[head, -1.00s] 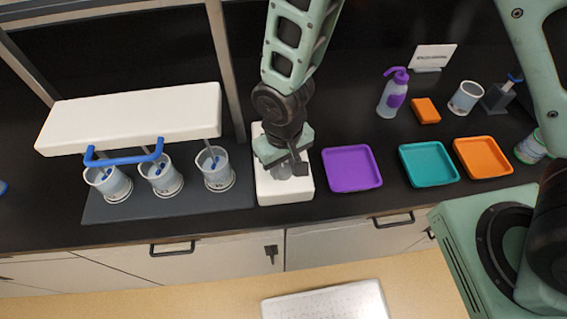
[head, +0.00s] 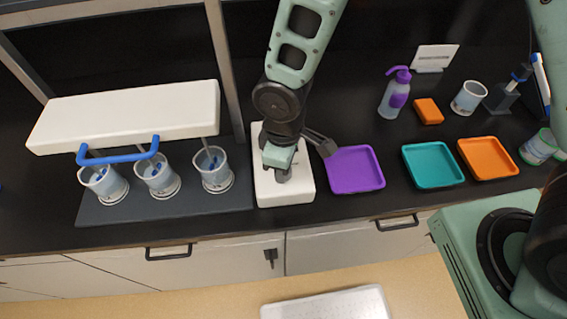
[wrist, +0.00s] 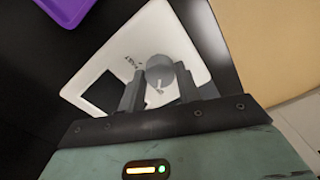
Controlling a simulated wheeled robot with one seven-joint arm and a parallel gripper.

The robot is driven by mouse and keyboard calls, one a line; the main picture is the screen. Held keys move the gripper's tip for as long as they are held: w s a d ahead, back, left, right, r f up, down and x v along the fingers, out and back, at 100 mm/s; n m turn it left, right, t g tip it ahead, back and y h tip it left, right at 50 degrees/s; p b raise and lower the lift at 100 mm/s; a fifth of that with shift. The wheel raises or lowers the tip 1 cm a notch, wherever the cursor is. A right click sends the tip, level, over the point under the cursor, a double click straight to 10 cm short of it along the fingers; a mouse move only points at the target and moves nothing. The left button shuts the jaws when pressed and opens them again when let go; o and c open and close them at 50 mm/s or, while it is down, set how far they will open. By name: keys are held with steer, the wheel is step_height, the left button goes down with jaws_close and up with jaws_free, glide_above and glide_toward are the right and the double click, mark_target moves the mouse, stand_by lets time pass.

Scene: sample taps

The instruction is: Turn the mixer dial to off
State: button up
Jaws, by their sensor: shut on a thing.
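The white control box (head: 292,193) stands on the bench to the right of the mixer stand. In the wrist view, its white face (wrist: 185,45) shows a grey round dial (wrist: 159,68), a dark panel and lettering that seems to read "FAST". My gripper (wrist: 159,88) has one finger on each side of the dial and is shut on it. In the head view my gripper (head: 283,170) is over the box and hides the dial. The dial's exact setting cannot be told.
The mixer's white head (head: 130,115) with a blue handle (head: 118,157) is at left, over three beakers (head: 158,178) on a dark base. Purple (head: 356,183), teal (head: 433,179) and orange (head: 490,172) trays lie to the right. A wash bottle (head: 395,95) stands behind them.

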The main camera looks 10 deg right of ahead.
steer(key=shift+n, duration=0.3)
steer(key=o, duration=1)
steer(key=shift+c, duration=0.2)
steer(key=shift+r, duration=0.1)
step_height(320, 180, up, 17)
steer(key=b, duration=0.1)
steer(key=shift+r+b, duration=0.15)
steer(key=shift+b, duration=0.25)
steer(key=s+d+f+m+b, duration=0.3)
steer(key=s+d+m, duration=0.2)
steer(key=s+d, duration=0.3)
steer(key=s, duration=0.3)
steer(key=shift+s+m+y, duration=0.3)
